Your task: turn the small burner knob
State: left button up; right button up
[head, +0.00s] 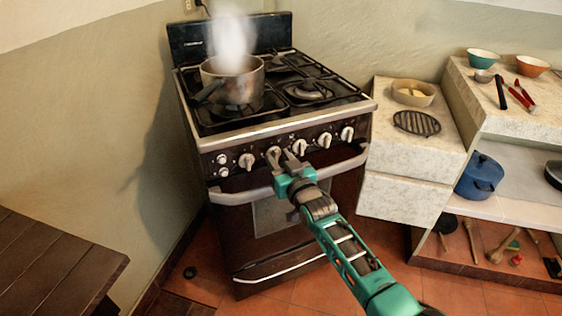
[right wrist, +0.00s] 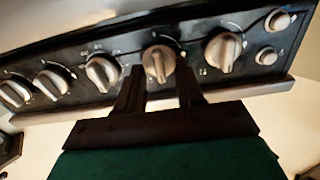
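The stove's front panel carries a row of light metallic knobs. My right gripper (head: 282,155) is at the panel, in front of the second knob from the left (head: 273,154). In the right wrist view this knob (right wrist: 158,63) shows between the tips of my open right gripper (right wrist: 159,80), with gaps at both sides. Its pointer looks about vertical. The neighbouring knobs (right wrist: 222,52) and (right wrist: 102,72) are outside the fingers. I cannot read which knob belongs to the small burner. My left gripper is not in view.
A steaming pot (head: 232,82) stands on the stove's left burners. The oven handle (head: 340,166) runs just below the knobs. Stone counters with a bowl (head: 413,93) and a blue pot (head: 479,176) are at the right. A wooden table (head: 50,265) is at lower left.

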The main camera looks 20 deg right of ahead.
jog(key=shift+s, duration=0.45)
pick_arm(q)
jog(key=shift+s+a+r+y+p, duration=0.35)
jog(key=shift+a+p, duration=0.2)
jog(key=shift+p, duration=0.6)
pick_arm(e)
jog(key=s+d, duration=0.1)
jog(key=s, duration=1.1)
jog(key=shift+d, duration=0.25)
pick_arm(q)
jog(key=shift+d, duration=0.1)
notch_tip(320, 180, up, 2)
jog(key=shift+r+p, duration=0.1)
jog(key=shift+p, duration=0.95)
pick_arm(e)
jog(key=s+f+g, duration=0.2)
jog(key=s+f, duration=0.1)
jog(key=s, duration=0.3)
jog(key=s+a+f+n+g, duration=0.1)
jog(key=s+f+g, duration=0.1)
jog(key=s, duration=0.5)
jog(key=s+a+f+g, duration=0.1)
jog(key=s+f+g, duration=0.2)
jog(key=s, duration=0.3)
jog(key=shift+s+a+f, duration=0.2)
jog(key=shift+a+f, duration=0.05)
jog(key=shift+f, duration=0.6)
